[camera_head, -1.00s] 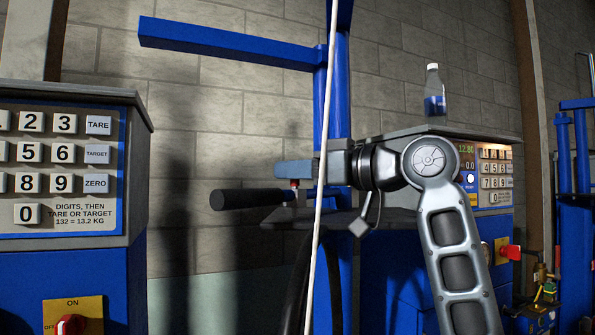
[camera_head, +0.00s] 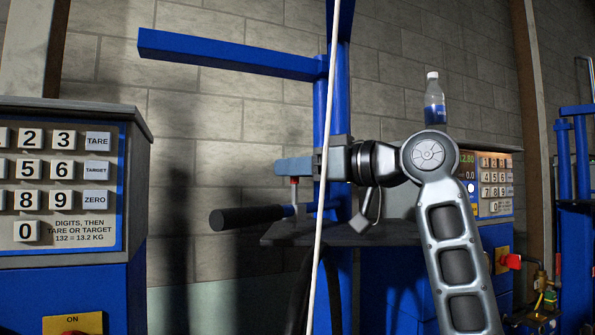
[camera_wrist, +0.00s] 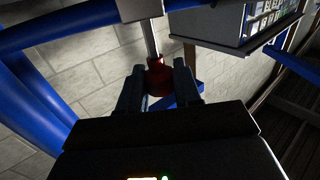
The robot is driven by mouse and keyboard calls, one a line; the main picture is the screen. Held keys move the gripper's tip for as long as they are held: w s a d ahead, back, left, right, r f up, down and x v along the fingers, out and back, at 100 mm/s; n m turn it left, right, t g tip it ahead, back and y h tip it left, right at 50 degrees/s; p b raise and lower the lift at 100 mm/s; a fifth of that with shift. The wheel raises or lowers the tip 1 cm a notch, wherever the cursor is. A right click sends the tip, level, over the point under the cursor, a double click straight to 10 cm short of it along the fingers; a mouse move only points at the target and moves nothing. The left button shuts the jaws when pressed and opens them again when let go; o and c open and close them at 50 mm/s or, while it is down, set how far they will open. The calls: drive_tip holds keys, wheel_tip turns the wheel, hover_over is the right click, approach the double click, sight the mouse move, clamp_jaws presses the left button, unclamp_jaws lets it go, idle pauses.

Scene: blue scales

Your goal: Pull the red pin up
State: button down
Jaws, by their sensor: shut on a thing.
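My gripper (camera_head: 293,168) is shut on the red pin (camera_head: 294,181) at the left end of my arm, above a black shelf. In the wrist view my gripper's fingers (camera_wrist: 159,82) stand on either side of the red knob of the pin (camera_wrist: 157,72). A thin metal shaft (camera_wrist: 151,38) joins the knob to a light grey block (camera_wrist: 140,8). In the head view a short pale length of shaft shows below the red part, above a blue bar with a black handle (camera_head: 248,217). The inner finger faces are hidden.
A blue post (camera_head: 338,100) with a crossbar stands behind my gripper. A pale cable (camera_head: 321,180) hangs in front. A keypad console (camera_head: 50,190) is at left, another (camera_head: 495,183) at right. A bottle (camera_head: 434,105) stands behind my arm.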

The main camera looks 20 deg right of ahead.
drive_tip(key=shift+r, duration=0.25)
drive_tip(key=c, duration=0.8)
unclamp_jaws()
drive_tip(key=shift+f, duration=0.1)
drive_tip(key=b+v, duration=0.1)
drive_tip(key=v, duration=0.6)
drive_tip(key=shift+s+d+b, duration=0.25)
drive_tip(key=shift+s+b, duration=0.05)
drive_tip(key=shift+s, duration=0.05)
